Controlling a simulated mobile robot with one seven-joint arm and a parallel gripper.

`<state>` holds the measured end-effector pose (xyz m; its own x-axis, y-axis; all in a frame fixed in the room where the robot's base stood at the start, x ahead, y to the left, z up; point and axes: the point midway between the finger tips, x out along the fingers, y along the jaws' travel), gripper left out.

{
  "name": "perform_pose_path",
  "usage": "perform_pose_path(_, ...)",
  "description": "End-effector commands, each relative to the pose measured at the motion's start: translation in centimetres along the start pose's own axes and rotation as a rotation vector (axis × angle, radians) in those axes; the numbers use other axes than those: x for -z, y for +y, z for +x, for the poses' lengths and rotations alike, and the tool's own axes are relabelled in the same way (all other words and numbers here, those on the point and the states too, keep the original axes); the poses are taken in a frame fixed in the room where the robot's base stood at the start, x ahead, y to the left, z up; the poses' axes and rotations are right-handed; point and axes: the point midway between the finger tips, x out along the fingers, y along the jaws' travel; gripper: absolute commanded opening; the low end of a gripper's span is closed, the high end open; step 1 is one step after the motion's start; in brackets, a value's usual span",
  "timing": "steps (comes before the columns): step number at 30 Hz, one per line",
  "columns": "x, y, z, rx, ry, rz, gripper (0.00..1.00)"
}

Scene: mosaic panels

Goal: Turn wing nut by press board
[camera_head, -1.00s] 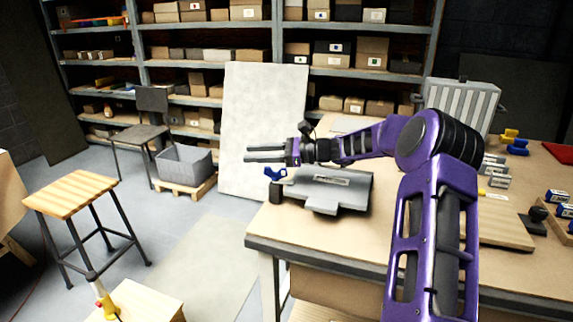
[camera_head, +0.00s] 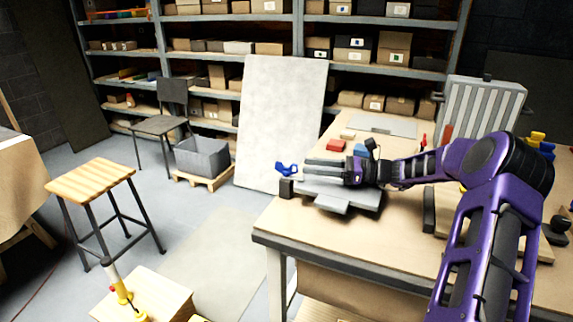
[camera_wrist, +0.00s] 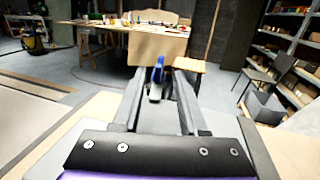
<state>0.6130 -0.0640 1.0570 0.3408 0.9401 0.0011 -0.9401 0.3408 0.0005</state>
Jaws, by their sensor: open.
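The blue wing nut (camera_head: 286,170) stands at the left end of the grey press board (camera_head: 338,201), above a dark block. The board lies on the near left part of the workbench. My gripper (camera_head: 304,168) is open and empty, low over the board and roughly level. Its fingertips point left at the wing nut and stop just short of it. In the wrist view, the wing nut (camera_wrist: 158,66) shows upright ahead, in line with the gap between my fingers (camera_wrist: 157,78). My gripper and arm hide part of the board.
The wooden workbench (camera_head: 330,240) also carries a red block (camera_head: 336,145) and a grey ribbed case (camera_head: 482,108) farther back. A white panel (camera_head: 282,120) leans behind the bench's left edge. A stool (camera_head: 92,182) stands on the floor at left. Space left of the wing nut is clear.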

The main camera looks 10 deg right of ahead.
Motion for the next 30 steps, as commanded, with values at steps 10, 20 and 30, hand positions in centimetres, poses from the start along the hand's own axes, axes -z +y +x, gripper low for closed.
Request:
perform_pose_path(10, 0.0, 0.0, 6.3, -0.002, 0.001, 0.000, 0.42)
perform_pose_path(20, 0.0, 0.0, 7.6, 0.001, 0.001, 0.000, 0.42)
perform_pose_path(30, 0.0, 0.0, 7.5, 0.000, 0.001, 0.000, 0.05)
